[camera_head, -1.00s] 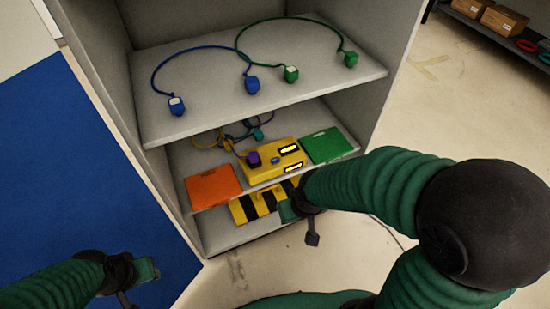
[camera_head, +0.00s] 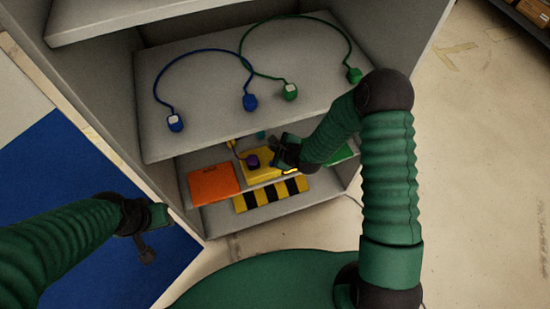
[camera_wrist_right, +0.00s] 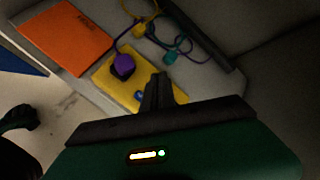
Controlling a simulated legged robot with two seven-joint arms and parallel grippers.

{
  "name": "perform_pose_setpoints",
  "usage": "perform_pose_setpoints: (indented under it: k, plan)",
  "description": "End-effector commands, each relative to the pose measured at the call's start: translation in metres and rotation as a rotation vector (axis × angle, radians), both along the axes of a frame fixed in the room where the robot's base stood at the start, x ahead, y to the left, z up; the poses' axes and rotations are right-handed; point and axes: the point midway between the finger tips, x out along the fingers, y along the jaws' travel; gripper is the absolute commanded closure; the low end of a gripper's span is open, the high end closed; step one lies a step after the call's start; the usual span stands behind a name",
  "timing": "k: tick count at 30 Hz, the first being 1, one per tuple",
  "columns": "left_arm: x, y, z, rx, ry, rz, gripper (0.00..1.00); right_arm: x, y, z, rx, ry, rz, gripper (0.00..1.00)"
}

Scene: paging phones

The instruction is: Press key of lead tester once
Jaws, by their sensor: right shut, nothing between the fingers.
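The lead tester, a yellow box (camera_head: 257,174), sits on the middle shelf with a purple plug (camera_head: 252,160) at its left end. In the right wrist view the tester (camera_wrist_right: 108,80) shows its small blue key (camera_wrist_right: 138,95) just left of my fingers. My right gripper (camera_head: 277,153) is shut and empty, over the tester and hiding its right part in the head view. Its closed fingers (camera_wrist_right: 158,78) show in the wrist view; I cannot tell whether they touch the box. My left gripper (camera_head: 158,215) hangs at the lower left, away from the shelves; its jaws are unclear.
An orange panel (camera_head: 213,184) lies left of the tester, and a green panel (camera_head: 341,154) lies right. The upper shelf (camera_head: 205,65) overhangs, bearing blue (camera_head: 250,101) and green (camera_head: 290,92) plugs on leads. A yellow-black striped block (camera_head: 271,194) lies below.

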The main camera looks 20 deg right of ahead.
Motion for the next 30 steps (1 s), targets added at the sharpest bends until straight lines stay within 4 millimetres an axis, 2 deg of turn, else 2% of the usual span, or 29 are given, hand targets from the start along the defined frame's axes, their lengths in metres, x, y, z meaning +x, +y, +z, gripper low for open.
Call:
perform_pose_setpoints:
  k: [8, 22, 27, 30]
  plan:
    - [0.0, 0.0, -0.006, 0.0, 0.0, 0.0, 0.64, 0.0, -0.003, -0.008, 0.002, 0.003, 0.0, 1.0]
    - [0.0, 0.0, -0.064, 0.0, 0.0, 0.0, 0.64, 0.0, -0.002, -0.073, 0.0, 0.002, 0.002, 1.0]
    - [0.0, 0.0, -0.074, 0.0, 0.0, 0.0, 0.64, 0.0, -0.003, -0.088, 0.0, 0.003, 0.001, 1.0]
    - [0.0, 0.0, -0.075, 0.0, 0.0, 0.0, 0.64, 0.0, -0.003, -0.09, 0.0, 0.003, 0.001, 1.0]
